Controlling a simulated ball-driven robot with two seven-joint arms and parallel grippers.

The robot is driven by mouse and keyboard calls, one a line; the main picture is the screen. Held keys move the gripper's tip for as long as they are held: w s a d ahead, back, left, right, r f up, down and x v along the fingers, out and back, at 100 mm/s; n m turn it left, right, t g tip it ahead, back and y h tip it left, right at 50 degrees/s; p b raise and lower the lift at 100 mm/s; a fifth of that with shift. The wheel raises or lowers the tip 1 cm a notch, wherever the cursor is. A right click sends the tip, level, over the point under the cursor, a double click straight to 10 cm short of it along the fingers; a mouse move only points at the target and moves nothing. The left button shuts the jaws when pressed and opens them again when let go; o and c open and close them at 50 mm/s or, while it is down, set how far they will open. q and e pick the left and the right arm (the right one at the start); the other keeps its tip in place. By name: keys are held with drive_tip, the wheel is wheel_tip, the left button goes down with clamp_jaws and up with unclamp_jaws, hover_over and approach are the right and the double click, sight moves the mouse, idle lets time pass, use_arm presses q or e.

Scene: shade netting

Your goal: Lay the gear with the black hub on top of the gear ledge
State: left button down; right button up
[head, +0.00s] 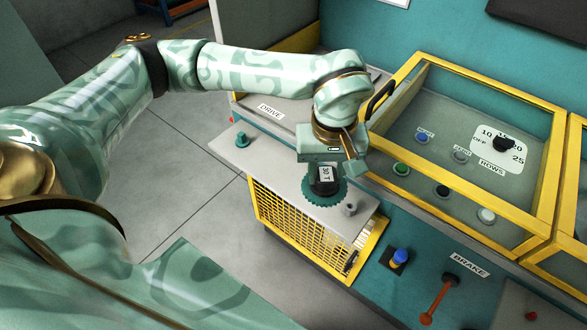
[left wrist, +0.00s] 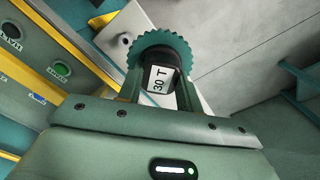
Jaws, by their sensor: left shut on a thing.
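The gear with the black hub has a teal toothed rim (head: 323,196) and a white "30 T" label on its hub. It also shows in the left wrist view (left wrist: 160,45). My left gripper (head: 322,172) is shut on the black hub, with one finger on each side of it in the wrist view. The gear ledge (head: 272,165) is the light grey shelf above a yellow mesh guard. The gear is over its right half, near a grey post (head: 349,209); I cannot tell whether it touches the surface. My right gripper is not in view.
A small teal part (head: 242,140) stands at the ledge's left end. A yellow-framed glass cover (head: 412,68) over buttons and a dial lies to the right. A blue button (head: 400,257) and an orange brake lever (head: 435,300) sit at lower right. The ledge's left-middle is clear.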

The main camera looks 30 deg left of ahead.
use_arm(q)
drive_tip(key=shift+w+a+n, duration=0.3)
drive_tip(key=shift+n, duration=0.1)
drive_tip(key=w+a+f, duration=0.2)
drive_tip(key=a+f, duration=0.1)
drive_tip(key=w+a+f+b, duration=0.1)
drive_tip(key=w+a+f, duration=0.1)
drive_tip(key=a+f, duration=0.1)
drive_tip(key=w+a+f+b, duration=0.1)
drive_tip(key=w+a+f, duration=0.1)
drive_tip(key=a, duration=0.3)
drive_tip(key=shift+w+f, duration=0.4)
drive_tip(key=shift+f, duration=0.2)
drive_tip(key=shift+w+a+f+b, duration=0.1)
drive_tip(key=shift+f+b, duration=0.15)
drive_tip(key=shift+f, duration=0.7)
drive_tip(key=shift+w+a+f+b, duration=0.1)
drive_tip(key=shift+f+b, duration=0.15)
drive_tip(key=shift+f, duration=0.65)
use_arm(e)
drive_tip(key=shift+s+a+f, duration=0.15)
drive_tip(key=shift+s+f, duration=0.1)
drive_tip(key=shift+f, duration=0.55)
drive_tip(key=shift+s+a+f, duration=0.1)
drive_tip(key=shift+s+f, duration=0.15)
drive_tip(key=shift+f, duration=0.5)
